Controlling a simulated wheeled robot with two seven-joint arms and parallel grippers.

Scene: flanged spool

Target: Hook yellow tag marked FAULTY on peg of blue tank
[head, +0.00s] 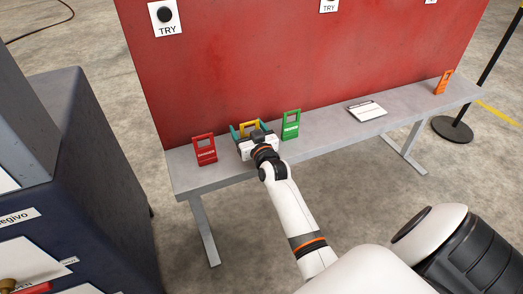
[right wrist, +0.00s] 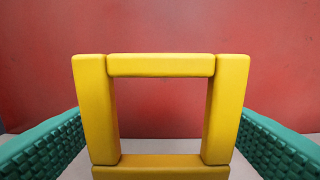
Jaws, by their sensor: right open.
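The yellow tag (head: 250,125) stands upright on the grey bench in front of the red panel, partly hidden by my right gripper in the head view. In the right wrist view the yellow tag (right wrist: 160,66) shows as a frame with a square opening; no FAULTY marking is readable. My right gripper (head: 253,131) is open, its teal fingers on either side of the tag. My left gripper is not in view. I cannot identify a blue tank or its peg.
A red tag (head: 204,149) stands left of my right gripper and a green tag (head: 291,125) close on its right. A white pad (head: 366,111) and an orange tag (head: 443,82) are farther right on the bench (head: 335,132). A dark blue cabinet (head: 95,190) fills the left.

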